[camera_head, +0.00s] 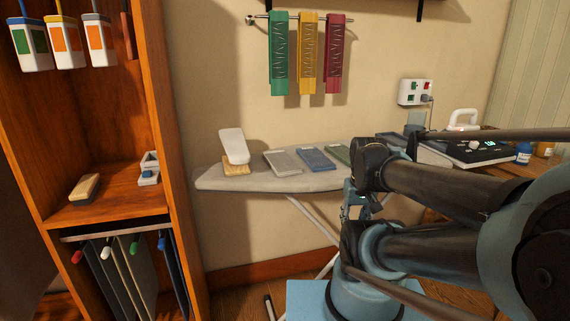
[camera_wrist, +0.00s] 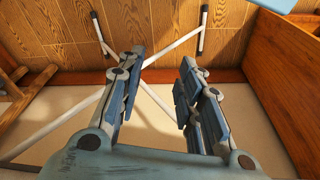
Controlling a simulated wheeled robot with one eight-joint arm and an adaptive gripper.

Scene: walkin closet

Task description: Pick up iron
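A white iron-like object with a looped handle (camera_head: 463,120) sits at the right, behind a black-and-white unit with a lit display (camera_head: 468,150). Neither white object shows in the wrist view.
Folded grey (camera_head: 283,163) and blue (camera_head: 315,159) cloth-like pieces lie on the board. A wooden shelf unit (camera_head: 182,165) stands at the left. Green, yellow and red cloths (camera_head: 307,60) hang on the wall rail. A small blue bottle (camera_head: 523,153) stands at the right.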

